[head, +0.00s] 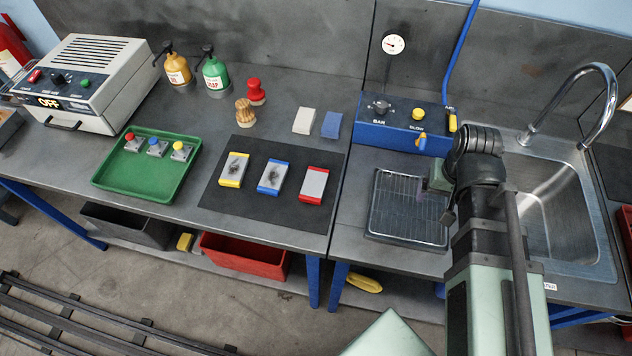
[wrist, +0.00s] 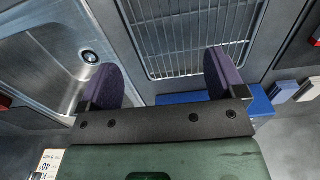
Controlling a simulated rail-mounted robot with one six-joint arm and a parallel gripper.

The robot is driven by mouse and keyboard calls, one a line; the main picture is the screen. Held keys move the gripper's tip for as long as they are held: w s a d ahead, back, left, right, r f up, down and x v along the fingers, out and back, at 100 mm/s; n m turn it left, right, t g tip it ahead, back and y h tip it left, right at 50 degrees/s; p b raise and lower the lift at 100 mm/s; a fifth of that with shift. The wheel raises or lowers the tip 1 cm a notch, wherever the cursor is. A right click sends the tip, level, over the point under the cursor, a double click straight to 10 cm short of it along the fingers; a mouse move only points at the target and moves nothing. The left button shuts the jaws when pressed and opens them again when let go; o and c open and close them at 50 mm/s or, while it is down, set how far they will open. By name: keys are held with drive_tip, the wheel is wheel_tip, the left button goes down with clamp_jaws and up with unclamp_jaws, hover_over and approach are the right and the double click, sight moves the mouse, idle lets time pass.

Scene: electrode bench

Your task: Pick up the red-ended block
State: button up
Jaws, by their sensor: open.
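The red-ended block (head: 314,185) has a pale grey top and red ends. In the head view it lies on the dark mat (head: 289,214), right of the yellow-ended and blue-ended blocks. In the wrist view a bit of red (wrist: 316,36) at the right edge may be its end; too little shows to be sure. My gripper (head: 424,195) is over the wire rack, right of the block and well apart from it. In the wrist view its two purple fingers (wrist: 160,76) stand wide apart with nothing between them.
The blue-ended block (head: 270,177) sits left of the red-ended one, and the yellow-ended block (head: 234,170) further left. A white block (head: 303,121) and a blue block (head: 332,125) lie behind. The wire rack (head: 408,208) is beside the sink (head: 560,210). A blue box (head: 398,138) stands behind the rack.

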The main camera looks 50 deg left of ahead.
drive_tip(key=s+a+n, duration=0.1)
drive_tip(key=s+a, duration=0.6)
drive_tip(key=a, duration=0.4)
drive_tip(key=s+a+n, duration=0.2)
drive_tip(key=s+a, duration=0.4)
drive_tip(key=a, duration=0.4)
drive_tip(key=m, duration=0.3)
approach(314, 183)
drive_tip(key=f+b, duration=0.4)
drive_tip(key=b, duration=0.1)
drive_tip(key=shift+s+f, duration=0.15)
drive_tip(key=shift+s, duration=0.05)
drive_tip(key=f+b, duration=0.1)
drive_tip(key=b, duration=0.1)
drive_tip(key=f+b, duration=0.3)
drive_tip(key=f, duration=0.1)
drive_tip(key=shift+w+f+b, duration=0.15)
drive_tip(key=shift+w+b, duration=0.1)
drive_tip(key=shift+b, duration=0.15)
drive_tip(key=shift+r, duration=0.25)
drive_tip(key=shift+c, duration=0.3)
drive_tip(key=c, duration=1.5)
